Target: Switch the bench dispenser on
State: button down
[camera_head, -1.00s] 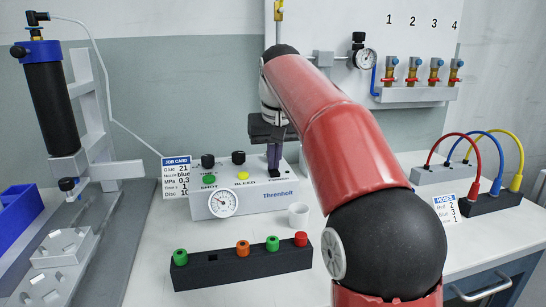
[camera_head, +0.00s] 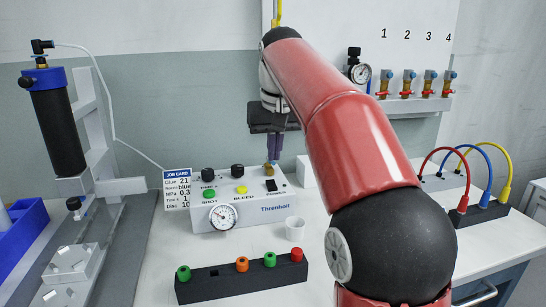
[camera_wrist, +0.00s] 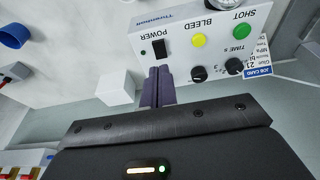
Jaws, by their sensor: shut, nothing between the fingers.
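The bench dispenser (camera_head: 240,207) is a pale box labelled Threnholt, with a dial gauge (camera_head: 222,216) on its front. Its black POWER rocker switch (camera_head: 271,185) is on the right of the top and also shows in the wrist view (camera_wrist: 159,48). I cannot tell which way the rocker is set. The yellow BLEED button (camera_head: 241,190) and green SHOT button (camera_head: 209,194) are left of it. My gripper (camera_head: 274,159) is shut and empty, pointing down above the back right of the box. In the wrist view its fingertips (camera_wrist: 158,70) are apart from the switch, on its rear side.
A black block with coloured caps (camera_head: 230,282) and a white cup (camera_head: 294,229) stand in front of the dispenser. A job card (camera_head: 177,189) is at its left. A dark syringe stand (camera_head: 58,130) is far left; looped hoses (camera_head: 490,170) are right.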

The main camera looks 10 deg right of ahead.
aim_at(270, 181)
jog(key=v, duration=0.6)
jog(key=shift+s+r, duration=0.25)
jog(key=shift+s, duration=0.1)
jog(key=shift+w+r+t, duration=0.2)
jog(key=shift+w+t, duration=0.3)
jog(key=shift+w, duration=0.15)
jog(key=shift+f, duration=0.1)
jog(key=b+x, duration=0.1)
jog(key=x, duration=0.3)
jog(key=b+x, duration=0.1)
jog(key=x, duration=0.4)
jog(key=b+x, duration=0.1)
jog(key=x, duration=0.3)
jog(key=shift+s+f, duration=0.3)
jog(key=shift+f, duration=0.2)
